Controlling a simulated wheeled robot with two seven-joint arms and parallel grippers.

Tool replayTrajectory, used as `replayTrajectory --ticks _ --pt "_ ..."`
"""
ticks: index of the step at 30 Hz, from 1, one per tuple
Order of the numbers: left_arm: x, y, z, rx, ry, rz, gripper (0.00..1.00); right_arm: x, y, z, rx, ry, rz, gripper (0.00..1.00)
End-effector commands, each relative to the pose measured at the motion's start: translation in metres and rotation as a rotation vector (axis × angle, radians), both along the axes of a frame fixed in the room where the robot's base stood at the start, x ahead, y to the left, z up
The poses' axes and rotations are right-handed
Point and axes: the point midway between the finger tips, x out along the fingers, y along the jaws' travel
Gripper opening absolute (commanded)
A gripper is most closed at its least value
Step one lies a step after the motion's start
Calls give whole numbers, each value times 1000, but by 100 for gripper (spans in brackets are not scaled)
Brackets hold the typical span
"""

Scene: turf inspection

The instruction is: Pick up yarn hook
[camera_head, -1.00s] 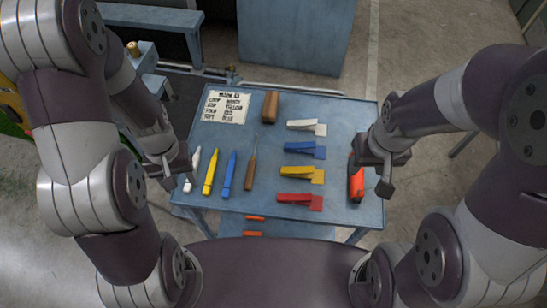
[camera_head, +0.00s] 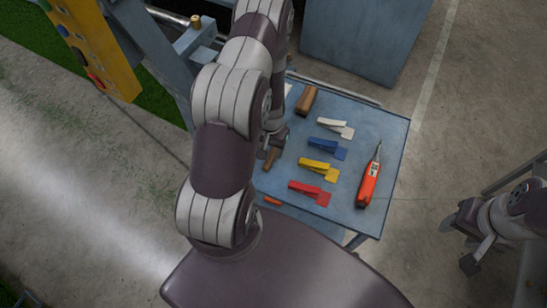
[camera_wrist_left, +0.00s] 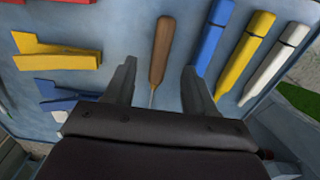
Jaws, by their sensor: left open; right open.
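The yarn hook (camera_wrist_left: 160,50) appears to be the tool with a brown wooden handle and thin metal shaft. It lies on the blue table (camera_wrist_left: 125,20). In the left wrist view it lies between the two spread fingers of my left gripper (camera_wrist_left: 160,75), with no visible grip on it; its tip is hidden near the gripper body. In the head view, only its brown handle (camera_head: 270,158) shows beside my left gripper (camera_head: 275,138), and my left arm hides the rest. My right gripper (camera_head: 466,248) is open and empty, off the table to the right.
Blue (camera_wrist_left: 211,35), yellow (camera_wrist_left: 243,55) and white (camera_wrist_left: 276,62) marker-like tools lie beside the hook. White (camera_head: 335,127), blue (camera_head: 328,148), yellow (camera_head: 320,169) and red (camera_head: 310,192) clips, a brown block (camera_head: 307,100) and an orange-red pointed tool (camera_head: 370,178) lie across the table.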

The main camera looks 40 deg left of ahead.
Motion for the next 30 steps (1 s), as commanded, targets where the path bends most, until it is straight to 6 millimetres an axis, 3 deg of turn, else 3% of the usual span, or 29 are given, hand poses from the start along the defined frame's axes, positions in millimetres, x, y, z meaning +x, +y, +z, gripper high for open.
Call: replayTrajectory --ticks 7,15,20,30 --pt "-2 0 -41 0 2 -1 55 0 0 -3 0 0 0 50" --pt "-2 0 -47 0 1 0 55 0 0 -3 0 -1 0 50" --pt "-2 0 -47 0 1 0 3 0 0 -3 0 0 0 50" --pt "-1 0 -43 0 0 0 0 0 0 -2 0 0 0 50"
